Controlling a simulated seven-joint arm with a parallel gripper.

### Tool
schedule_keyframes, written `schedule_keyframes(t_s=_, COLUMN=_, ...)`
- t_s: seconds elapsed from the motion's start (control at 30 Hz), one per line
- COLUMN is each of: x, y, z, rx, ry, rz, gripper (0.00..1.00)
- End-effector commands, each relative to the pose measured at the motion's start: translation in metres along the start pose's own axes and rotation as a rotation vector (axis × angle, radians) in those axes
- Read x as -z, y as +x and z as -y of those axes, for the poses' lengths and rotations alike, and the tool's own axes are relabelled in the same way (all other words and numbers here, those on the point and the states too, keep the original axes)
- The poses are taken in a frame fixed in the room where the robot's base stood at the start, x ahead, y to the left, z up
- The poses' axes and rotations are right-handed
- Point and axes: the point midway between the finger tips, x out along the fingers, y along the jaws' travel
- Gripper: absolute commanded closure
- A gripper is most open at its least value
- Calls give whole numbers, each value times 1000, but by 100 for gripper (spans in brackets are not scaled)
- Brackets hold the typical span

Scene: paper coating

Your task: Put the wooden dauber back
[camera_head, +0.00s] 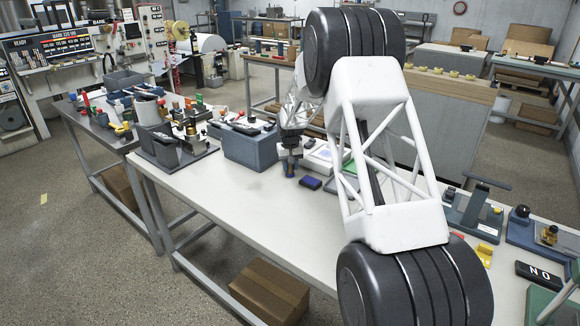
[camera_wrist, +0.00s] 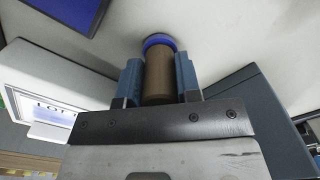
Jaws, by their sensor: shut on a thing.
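The wooden dauber (camera_wrist: 158,77) is a brown cylinder with a blue rim at its far end. It sits between the two blue-grey fingers of my gripper (camera_wrist: 158,80) in the wrist view. The fingers touch it on both sides, so the gripper is shut on it. In the head view my gripper (camera_head: 290,166) points down just above the white table, right of a blue-grey bin. The dauber is hardly visible there. Whether its blue end touches the table is hard to tell.
A dark blue pad (camera_head: 310,183) lies on the white table (camera_head: 240,203) just right of the gripper; it also shows in the wrist view (camera_wrist: 72,12). The blue-grey bin (camera_head: 248,148) stands close on the left. A white device with a display (camera_wrist: 50,112) is nearby. The table's front is clear.

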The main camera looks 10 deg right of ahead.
Motion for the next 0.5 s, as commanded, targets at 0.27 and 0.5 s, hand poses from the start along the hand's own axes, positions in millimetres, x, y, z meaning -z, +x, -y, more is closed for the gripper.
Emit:
schedule_keyframes(t_s=0.27, x=0, y=2, z=0, rx=0, ry=0, rz=0, gripper=46)
schedule_keyframes(t_s=0.5, x=0, y=2, z=0, rx=0, ry=0, rz=0, gripper=43)
